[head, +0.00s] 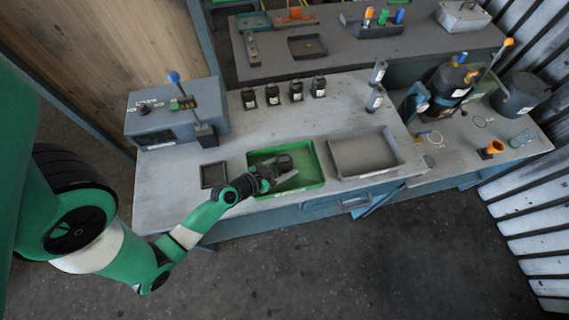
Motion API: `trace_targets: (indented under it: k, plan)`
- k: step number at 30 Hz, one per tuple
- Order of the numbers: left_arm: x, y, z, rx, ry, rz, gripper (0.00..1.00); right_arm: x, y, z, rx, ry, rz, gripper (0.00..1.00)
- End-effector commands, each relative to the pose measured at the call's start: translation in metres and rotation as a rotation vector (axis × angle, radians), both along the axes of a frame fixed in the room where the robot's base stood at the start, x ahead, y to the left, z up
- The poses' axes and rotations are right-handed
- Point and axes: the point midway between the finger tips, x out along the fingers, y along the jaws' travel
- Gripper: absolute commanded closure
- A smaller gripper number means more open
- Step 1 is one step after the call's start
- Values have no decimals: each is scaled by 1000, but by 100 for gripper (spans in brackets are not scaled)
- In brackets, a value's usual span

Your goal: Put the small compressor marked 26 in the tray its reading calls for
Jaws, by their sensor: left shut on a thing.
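My left gripper (275,170) reaches in from the left and is shut on a small dark compressor (285,162). It holds the compressor at the green tray (314,177), over or inside its floor; I cannot tell whether the compressor touches the floor. Its mark is too small to read. A grey tray (393,148) stands just right of the green one and looks empty. Several small black compressors with white labels (297,91) stand in a row behind the trays. My right gripper is not in view.
A grey-blue control box (165,105) with a blue-knobbed lever stands at the left. A small dark square tray (213,175) lies left of the green tray. Two grey cylinders (375,98) stand at the back right. A large dark canister (452,80) stands further right.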

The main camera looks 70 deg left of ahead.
Motion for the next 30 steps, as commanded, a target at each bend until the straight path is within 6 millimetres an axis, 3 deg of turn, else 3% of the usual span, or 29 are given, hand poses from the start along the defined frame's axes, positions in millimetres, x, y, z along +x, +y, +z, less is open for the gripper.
trace_targets:
  k: [5,6,11,22,26,30]
  plan:
    - [0,1,-1,2,-4,1,100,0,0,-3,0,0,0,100]
    - [0,0,-3,0,0,0,30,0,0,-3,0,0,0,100]
    - [0,0,-1,-1,0,0,2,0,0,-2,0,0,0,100]
    - [-2,0,2,-1,1,0,2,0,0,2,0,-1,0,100]
    - [-20,-7,7,-2,0,4,2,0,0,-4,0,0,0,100]
    - [-52,-17,18,-3,1,10,2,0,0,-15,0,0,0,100]
